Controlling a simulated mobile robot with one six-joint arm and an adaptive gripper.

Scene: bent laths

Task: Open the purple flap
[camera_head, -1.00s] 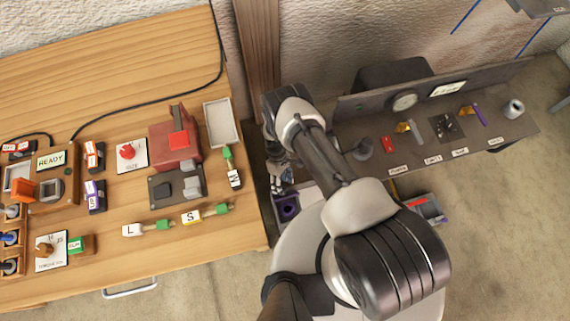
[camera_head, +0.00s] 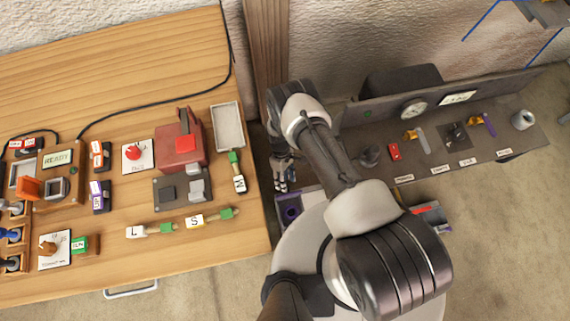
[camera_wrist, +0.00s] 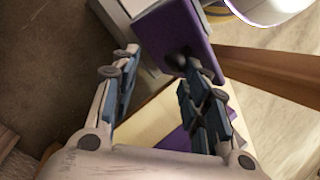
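In the wrist view a purple panel (camera_wrist: 172,28), which looks like the flap, stands at the top centre with a dark round knob (camera_wrist: 180,62) on its lower part. My gripper (camera_wrist: 162,66) is open, with blue pads. Its right finger overlaps the knob in the picture; I cannot tell whether they touch. Nothing shows held between the fingers. In the head view my gripper (camera_head: 283,180) hangs beside the table's right edge, just above a purple part (camera_head: 291,212) in a pale frame. My arm hides some of that area.
The wooden table (camera_head: 120,85) on the left carries a red block (camera_head: 180,150), a grey tray (camera_head: 228,126) and several labelled switches. A dark bench (camera_head: 520,140) with a gauge and levers stands on the right. In the wrist view a brown bar (camera_wrist: 270,75) lies right of the purple panel.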

